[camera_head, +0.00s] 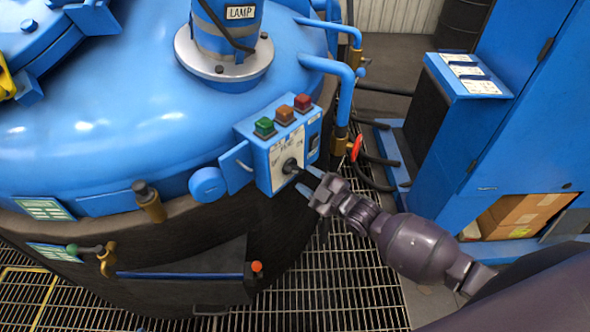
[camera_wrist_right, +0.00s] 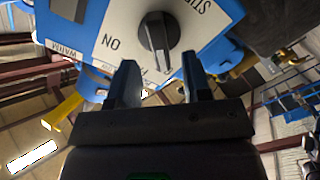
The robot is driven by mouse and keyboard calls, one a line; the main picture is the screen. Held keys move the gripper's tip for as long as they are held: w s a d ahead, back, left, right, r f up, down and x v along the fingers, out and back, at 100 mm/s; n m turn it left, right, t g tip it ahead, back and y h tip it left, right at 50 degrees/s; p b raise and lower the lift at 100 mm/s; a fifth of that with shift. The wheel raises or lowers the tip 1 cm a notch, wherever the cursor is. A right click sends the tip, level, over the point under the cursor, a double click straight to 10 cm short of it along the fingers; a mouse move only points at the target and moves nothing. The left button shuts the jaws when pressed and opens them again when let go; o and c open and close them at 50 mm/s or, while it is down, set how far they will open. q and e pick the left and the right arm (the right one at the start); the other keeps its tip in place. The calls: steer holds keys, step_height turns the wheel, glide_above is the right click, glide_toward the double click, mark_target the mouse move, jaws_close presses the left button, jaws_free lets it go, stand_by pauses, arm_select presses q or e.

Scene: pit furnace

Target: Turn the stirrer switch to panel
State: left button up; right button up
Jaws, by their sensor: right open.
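The stirrer switch (camera_head: 290,166) is a dark round knob on a white plate on the front of a blue control box (camera_head: 262,171). In the right wrist view the knob (camera_wrist_right: 158,38) has a raised bar standing nearly upright, with "ON" to its left and part of "STI..." above right. Other plate lettering is partly hidden. My right gripper (camera_head: 307,184) is close to the knob, coming from the lower right. In the right wrist view its two fingers (camera_wrist_right: 160,88) are apart and empty, below the knob, and seem not to touch it. My left gripper is not in view.
Green, orange and red buttons (camera_head: 284,115) top the box. A blue round cap (camera_head: 207,186) and the furnace vessel (camera_head: 130,100) lie left. A red-handled valve (camera_head: 356,148) and pipes stand right. A blue cabinet (camera_head: 520,110) is further right. Grating covers the floor.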

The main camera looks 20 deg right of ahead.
mark_target(298, 171)
steer(key=shift+x, duration=2.45)
steer(key=shift+c, duration=0.2)
jaws_close()
steer(key=shift+m, duration=0.3)
steer(key=m, duration=0.3)
steer(key=shift+m, duration=2.6)
steer(key=shift+d, duration=0.1)
